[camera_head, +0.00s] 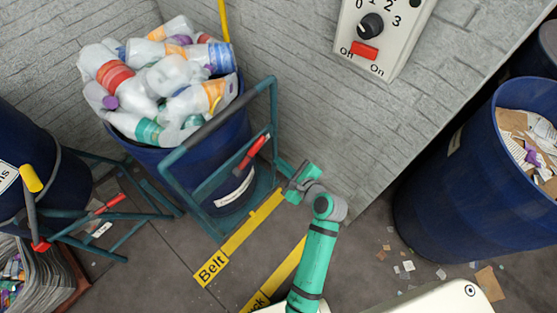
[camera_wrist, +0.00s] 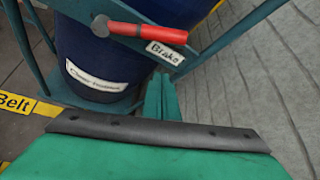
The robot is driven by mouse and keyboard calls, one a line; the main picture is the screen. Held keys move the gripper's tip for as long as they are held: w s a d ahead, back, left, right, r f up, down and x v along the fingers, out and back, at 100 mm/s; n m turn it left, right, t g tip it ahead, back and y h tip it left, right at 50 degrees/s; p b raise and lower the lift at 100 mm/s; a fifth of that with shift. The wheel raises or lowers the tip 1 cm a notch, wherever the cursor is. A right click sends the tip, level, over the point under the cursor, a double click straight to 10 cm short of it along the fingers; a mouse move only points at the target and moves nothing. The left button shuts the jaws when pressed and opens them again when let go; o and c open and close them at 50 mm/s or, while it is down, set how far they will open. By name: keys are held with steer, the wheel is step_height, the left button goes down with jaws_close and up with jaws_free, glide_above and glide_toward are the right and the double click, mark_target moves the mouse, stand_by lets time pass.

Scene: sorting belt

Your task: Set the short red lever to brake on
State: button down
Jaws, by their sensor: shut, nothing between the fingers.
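A short red lever (camera_head: 252,152) is mounted on a bar of the teal trolley frame (camera_head: 268,105) around the middle blue drum. In the wrist view the red lever (camera_wrist: 148,32) lies nearly level on a dark pivot at its left end. A white label reading Brake (camera_wrist: 165,53) is just below its right end. My gripper (camera_head: 296,180) is just right of the frame, below and right of the lever and apart from it. In the wrist view my gripper (camera_wrist: 160,98) is shut and empty, its fingers pointing toward the frame below the label.
The drum (camera_head: 232,190) is heaped with plastic bottles. Another trolley with a red lever (camera_head: 108,205) and a yellow-topped lever (camera_head: 31,180) stands left. A wall control box (camera_head: 378,38) is above; a blue drum of paper (camera_head: 450,190) stands right. Yellow floor strips (camera_head: 240,235) run below.

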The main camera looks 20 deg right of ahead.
mark_target(251, 153)
steer(key=x, duration=0.8)
steer(key=shift+s+a+r, duration=0.1)
steer(key=shift+a+r, duration=0.4)
steer(key=shift+r, duration=0.4)
steer(key=shift+s+a+r, duration=0.1)
steer(key=shift+a+r, duration=0.4)
steer(key=shift+r, duration=0.35)
steer(key=shift+w, duration=0.1)
